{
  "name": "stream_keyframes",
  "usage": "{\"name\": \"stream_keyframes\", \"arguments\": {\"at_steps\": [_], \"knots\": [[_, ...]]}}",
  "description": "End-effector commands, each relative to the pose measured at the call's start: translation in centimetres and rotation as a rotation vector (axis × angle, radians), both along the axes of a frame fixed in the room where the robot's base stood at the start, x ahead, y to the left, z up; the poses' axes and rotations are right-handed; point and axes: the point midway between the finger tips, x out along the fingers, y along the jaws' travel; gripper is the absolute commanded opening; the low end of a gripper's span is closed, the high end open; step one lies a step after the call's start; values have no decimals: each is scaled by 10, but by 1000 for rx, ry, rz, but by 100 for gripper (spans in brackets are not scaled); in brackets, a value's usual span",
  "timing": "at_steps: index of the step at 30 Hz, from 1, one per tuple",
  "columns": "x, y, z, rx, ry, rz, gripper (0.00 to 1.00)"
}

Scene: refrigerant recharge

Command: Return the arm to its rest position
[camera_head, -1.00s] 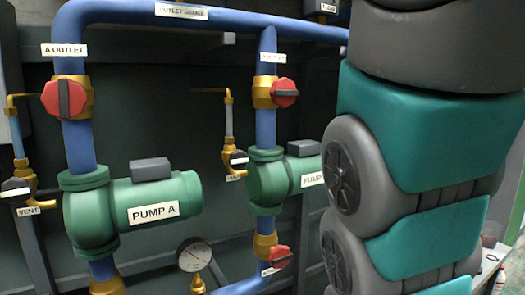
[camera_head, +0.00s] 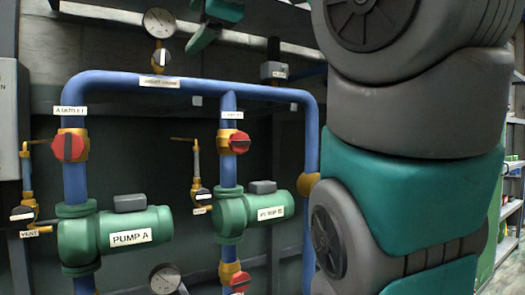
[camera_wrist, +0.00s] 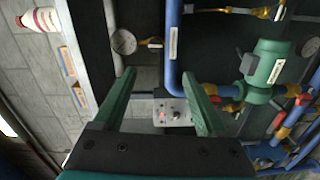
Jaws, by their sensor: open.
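My gripper (camera_wrist: 158,76) is open and empty in the wrist view, its two teal fingers apart. Between and beyond the fingers is a small control box with a dial (camera_wrist: 172,113), apart from them. In the head view my grey and teal arm links fill the right side. Teal parts that look like my gripper's fingers show at the top edge, above the blue outlet pipe (camera_head: 195,83), seemingly clear of it. The rest of my gripper is out of that view.
Pump A (camera_head: 118,237) and a second green pump (camera_head: 255,210) stand on blue piping with red-handled valves (camera_head: 70,146). A gauge (camera_head: 158,22) is above the pipe; it may be the gauge (camera_wrist: 123,41) in the wrist view. Shelves (camera_head: 512,170) stand at far right.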

Motion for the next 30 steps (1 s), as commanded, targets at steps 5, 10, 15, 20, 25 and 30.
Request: {"name": "stream_keyframes", "arguments": {"at_steps": [5, 10, 15, 20, 25, 30], "knots": [[11, -5, -5, 26, 56, -22, 74], [28, -11, -15, 61, 135, -53, 74], [47, -22, -31, 113, 237, -100, 74], [74, -39, -63, 185, 393, -177, 74], [98, -65, -111, 279, 577, -288, 74], [110, -93, -168, 371, 751, -408, 74]]}}
